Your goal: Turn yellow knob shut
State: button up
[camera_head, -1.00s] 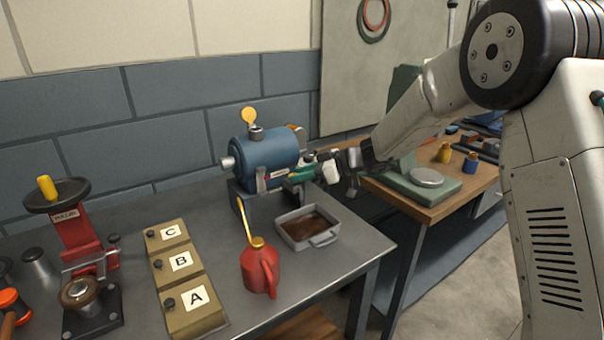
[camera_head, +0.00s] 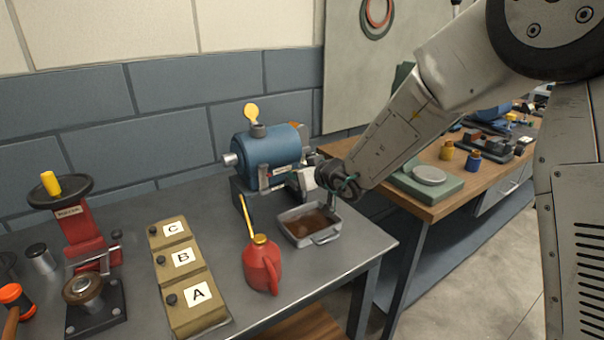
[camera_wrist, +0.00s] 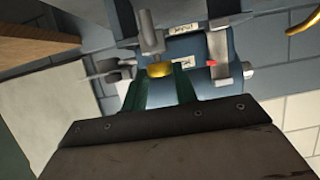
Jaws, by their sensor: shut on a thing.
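The yellow knob (camera_wrist: 160,69) shows in the wrist view, below a grey metal stem at the casing's end. My gripper (camera_wrist: 161,84) has its green fingers on either side of the knob and is shut on it. The blue casing (camera_head: 268,147) stands on the grey bench in the head view; its blue body also shows behind the knob in the wrist view (camera_wrist: 188,52). In the head view my wrist is at the casing's right end, and it hides the knob and the fingertips there.
A grey tray (camera_head: 325,241) with brown liquid sits below my wrist. A red oil can (camera_head: 262,267) with a yellow spout stands in front of the casing. Boxes A, B and C (camera_head: 185,312) and a red press (camera_head: 84,233) stand to the left. A wooden bench (camera_head: 430,208) is at right.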

jog(key=shift+r+m+t, duration=0.1)
jog(key=shift+m+t, duration=0.2)
dwell(0.4)
jog(key=o, duration=1)
jog(key=shift+c, duration=0.2)
jog(key=shift+h, duration=0.3)
jog(key=v, duration=0.7)
jog(key=shift+s+d, duration=0.2)
jog(key=shift+s, duration=0.05)
jog(key=shift+r, duration=0.15)
